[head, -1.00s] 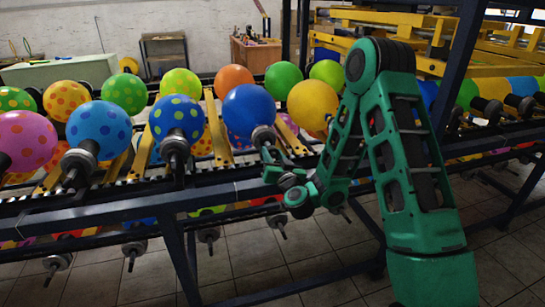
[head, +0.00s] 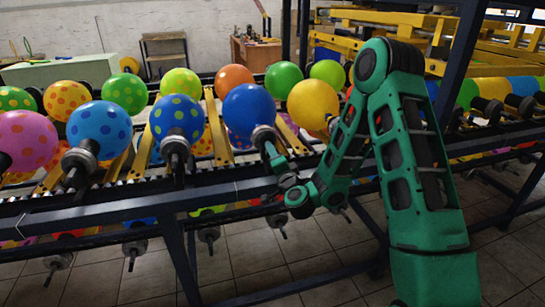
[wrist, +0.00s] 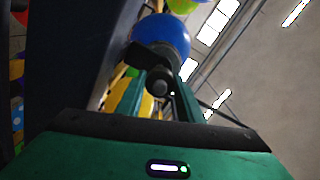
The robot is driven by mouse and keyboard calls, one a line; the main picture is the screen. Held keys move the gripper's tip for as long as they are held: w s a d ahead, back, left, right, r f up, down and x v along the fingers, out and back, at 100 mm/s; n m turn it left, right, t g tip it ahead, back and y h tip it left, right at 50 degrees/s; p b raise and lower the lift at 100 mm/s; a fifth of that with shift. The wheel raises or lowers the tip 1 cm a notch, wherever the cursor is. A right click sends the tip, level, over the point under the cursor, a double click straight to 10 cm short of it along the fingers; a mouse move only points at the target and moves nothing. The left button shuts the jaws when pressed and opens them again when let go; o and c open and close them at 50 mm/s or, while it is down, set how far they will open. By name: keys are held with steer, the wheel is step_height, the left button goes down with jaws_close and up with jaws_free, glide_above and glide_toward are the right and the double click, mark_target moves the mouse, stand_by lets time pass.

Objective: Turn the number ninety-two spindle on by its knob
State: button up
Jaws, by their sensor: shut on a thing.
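A plain blue balloon (head: 248,108) sits on a spindle (head: 263,136) whose dark round end faces me on the near rail. No number is readable on it, so I cannot confirm that it is ninety-two. My gripper (head: 270,150) reaches up to this spindle's near end. In the wrist view the green fingers (wrist: 160,88) stand on either side of the dark round knob (wrist: 159,80) and are shut on it. The blue balloon (wrist: 162,36) shows just beyond. The exact finger contact is dark and partly hidden.
A blue dotted balloon (head: 177,117) on its own spindle stands to the left, and a yellow balloon (head: 312,103) to the right behind my arm. The dark rack beam (head: 120,212) runs below my gripper. Open tiled floor (head: 250,262) lies in front.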

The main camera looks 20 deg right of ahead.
steer(key=shift+s+a+m, duration=0.1)
steer(key=shift+a+m, duration=0.2)
steer(key=shift+m, duration=0.5)
steer(key=o, duration=1.1)
steer(key=shift+d, duration=0.1)
